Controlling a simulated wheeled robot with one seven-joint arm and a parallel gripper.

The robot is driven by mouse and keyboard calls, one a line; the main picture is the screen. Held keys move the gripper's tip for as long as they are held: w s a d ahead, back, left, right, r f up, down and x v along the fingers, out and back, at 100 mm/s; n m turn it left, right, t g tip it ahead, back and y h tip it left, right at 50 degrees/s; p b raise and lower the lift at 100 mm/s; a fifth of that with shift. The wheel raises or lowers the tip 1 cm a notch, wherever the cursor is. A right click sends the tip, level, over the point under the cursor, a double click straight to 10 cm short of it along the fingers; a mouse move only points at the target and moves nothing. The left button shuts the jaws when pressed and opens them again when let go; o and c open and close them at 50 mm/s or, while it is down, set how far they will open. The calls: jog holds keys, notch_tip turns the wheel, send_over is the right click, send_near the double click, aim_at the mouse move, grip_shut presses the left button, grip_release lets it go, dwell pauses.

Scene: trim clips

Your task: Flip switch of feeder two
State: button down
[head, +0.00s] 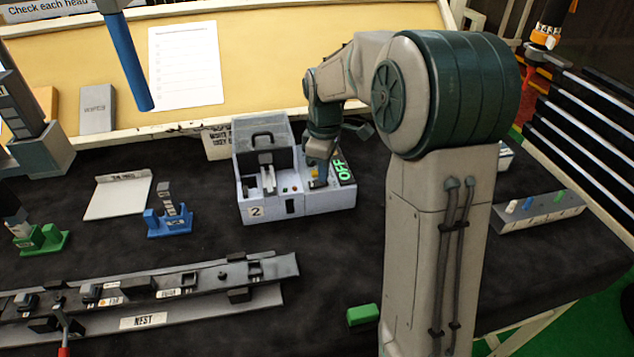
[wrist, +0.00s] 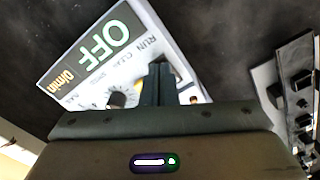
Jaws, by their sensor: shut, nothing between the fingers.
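Feeder two (head: 290,207) is a light grey-blue box marked "2" on the dark table, with a clear raised bin at its back left. My gripper (head: 319,184) is over the right part of the feeder's top. In the wrist view its fingers (wrist: 160,80) are shut and empty, close to the panel. The switch itself is hidden behind the fingers.
A nest rail (head: 145,322) lies at the front left. A blue stand (head: 168,222) and a green stand (head: 40,240) stand left of the feeder. A green block (head: 363,315) lies near my arm. A grey tray (head: 538,212) is at the right.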

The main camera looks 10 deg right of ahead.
jog(key=shift+f, duration=0.3)
jog(key=shift+r+p, duration=2.75)
jog(key=shift+r, duration=0.8)
jog(key=s+r+m+t, duration=0.3)
jog(key=s+m, duration=0.9)
jog(key=s, duration=1.2)
jog(key=shift+r, duration=0.15)
